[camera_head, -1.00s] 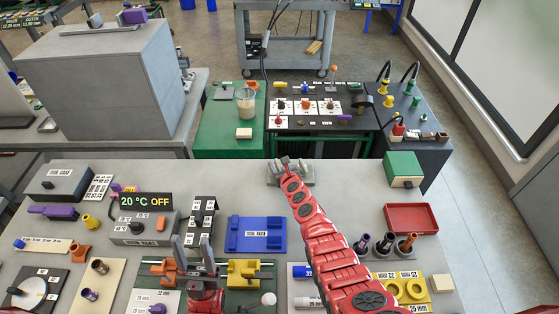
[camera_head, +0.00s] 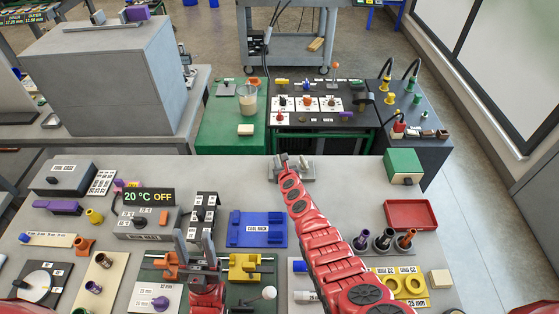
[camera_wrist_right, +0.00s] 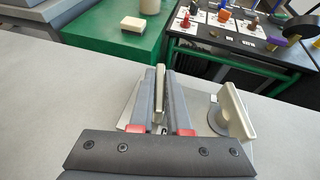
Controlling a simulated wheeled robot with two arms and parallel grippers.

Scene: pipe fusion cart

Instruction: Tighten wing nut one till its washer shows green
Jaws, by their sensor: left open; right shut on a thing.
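A grey metal fixture (camera_head: 303,170) with wing nuts stands at the far edge of the grey table. My right gripper (camera_head: 284,160) reaches it from the front. In the right wrist view, my right gripper (camera_wrist_right: 160,88) is shut on an upright pale wing nut (camera_wrist_right: 160,92) between its two grey fingers. A second pale wing nut (camera_wrist_right: 233,112) stands apart to the right on the same fixture. I cannot tell which number either nut bears. The held nut's washer is hidden, so its colour cannot be seen. My left gripper (camera_head: 193,246) is open and empty over the front of the table.
A blue cool rack (camera_head: 257,241) lies left of my right arm. A red tray (camera_head: 410,215) and a green box (camera_head: 402,165) are at the right. A green table (camera_head: 222,138) stands beyond the far edge. Bare table surrounds the fixture.

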